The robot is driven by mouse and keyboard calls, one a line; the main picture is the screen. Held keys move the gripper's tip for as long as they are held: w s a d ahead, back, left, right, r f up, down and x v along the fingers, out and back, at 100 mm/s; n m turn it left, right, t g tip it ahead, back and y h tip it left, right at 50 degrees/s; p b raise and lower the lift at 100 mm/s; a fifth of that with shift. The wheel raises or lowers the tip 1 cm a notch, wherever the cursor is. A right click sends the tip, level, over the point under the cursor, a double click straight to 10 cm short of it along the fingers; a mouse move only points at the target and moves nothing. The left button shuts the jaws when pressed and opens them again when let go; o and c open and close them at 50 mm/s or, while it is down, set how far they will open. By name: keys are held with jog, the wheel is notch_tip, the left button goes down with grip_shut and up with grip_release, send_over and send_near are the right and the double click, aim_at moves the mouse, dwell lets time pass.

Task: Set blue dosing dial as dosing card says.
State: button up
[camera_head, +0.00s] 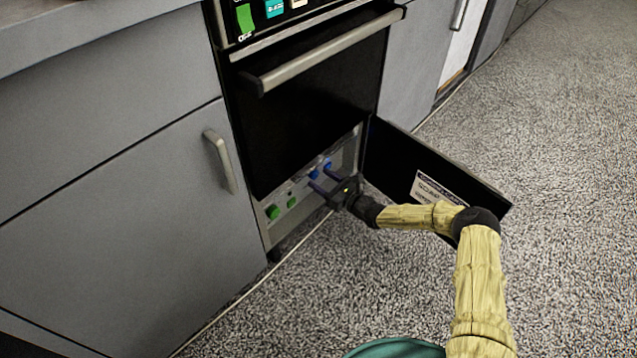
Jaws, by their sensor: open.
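The blue dosing dial (327,164) sits on a grey panel (266,226) low on the black oven-like appliance. A second small blue part (314,174) shows just left of it, and I cannot tell which of the two is the dial proper. My gripper (320,178) is open in front of these blue parts, its fingers pointing at the panel. Whether a finger touches the dial is too small to tell. The dosing card (440,190) is a white label on the inside of the open black flap door (400,160). Its text is too small to read.
Two green knobs (273,212) sit at the panel's left. The open flap stands out to the right, close behind my arm. A handle (325,55) crosses the black door above. Grey cabinets (130,210) flank the appliance. The speckled floor (270,315) is clear.

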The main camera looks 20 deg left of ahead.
jog(key=shift+b+x, duration=0.45)
jog(key=shift+x, duration=0.75)
jog(key=c, duration=1)
jog(key=shift+m+p, duration=0.3)
jog(key=m+p, duration=0.1)
jog(key=m, duration=0.2)
jog(key=shift+p, duration=0.3)
jog(key=m, duration=0.5)
jog(key=shift+p, duration=0.35)
jog(key=shift+s+m, duration=0.1)
jog(key=shift+m, duration=0.2)
